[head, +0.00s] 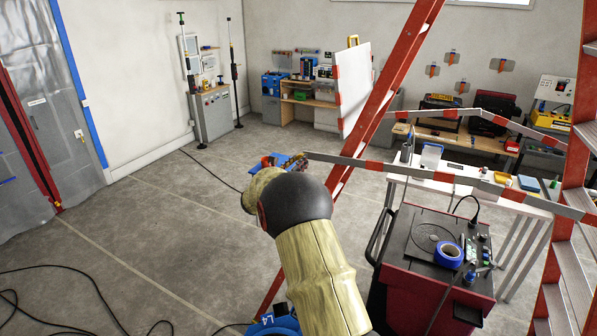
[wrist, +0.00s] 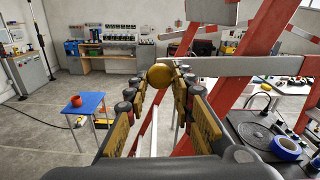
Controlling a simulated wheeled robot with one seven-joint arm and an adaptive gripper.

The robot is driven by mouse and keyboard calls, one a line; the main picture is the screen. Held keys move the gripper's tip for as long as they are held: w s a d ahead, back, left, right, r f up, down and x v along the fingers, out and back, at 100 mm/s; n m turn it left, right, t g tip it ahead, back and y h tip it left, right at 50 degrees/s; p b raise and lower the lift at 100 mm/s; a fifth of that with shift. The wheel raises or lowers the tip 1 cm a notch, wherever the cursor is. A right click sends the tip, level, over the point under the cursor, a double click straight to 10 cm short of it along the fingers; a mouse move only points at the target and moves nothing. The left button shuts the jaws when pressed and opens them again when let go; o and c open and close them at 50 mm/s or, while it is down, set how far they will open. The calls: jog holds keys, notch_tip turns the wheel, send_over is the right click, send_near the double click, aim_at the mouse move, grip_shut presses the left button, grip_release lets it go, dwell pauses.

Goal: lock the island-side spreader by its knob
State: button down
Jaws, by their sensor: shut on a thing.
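In the wrist view the spreader (wrist: 240,66) runs off to the right from a round brass-coloured knob (wrist: 164,76). My gripper (wrist: 161,90) is shut on the knob, with a yellow-and-black finger on each side of it. In the head view my arm hides most of the gripper, and I cannot make out the knob.
The far spreader (head: 440,113) is bent upward near its middle. A red cart (head: 410,270) with blue tape stands close on the right. A blue table (wrist: 92,101) with a red cup is beyond my gripper. Cables lie on the floor at left.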

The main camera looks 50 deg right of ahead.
jog(key=shift+w+r+m+b, duration=0.1)
jog(key=shift+r+m+b, duration=0.2)
jog(key=shift+r+m, duration=0.5)
jog(key=c, duration=1.5)
grip_release()
jog(key=shift+r, duration=0.1)
jog(key=shift+a, duration=0.1)
jog(key=v, duration=1.2)
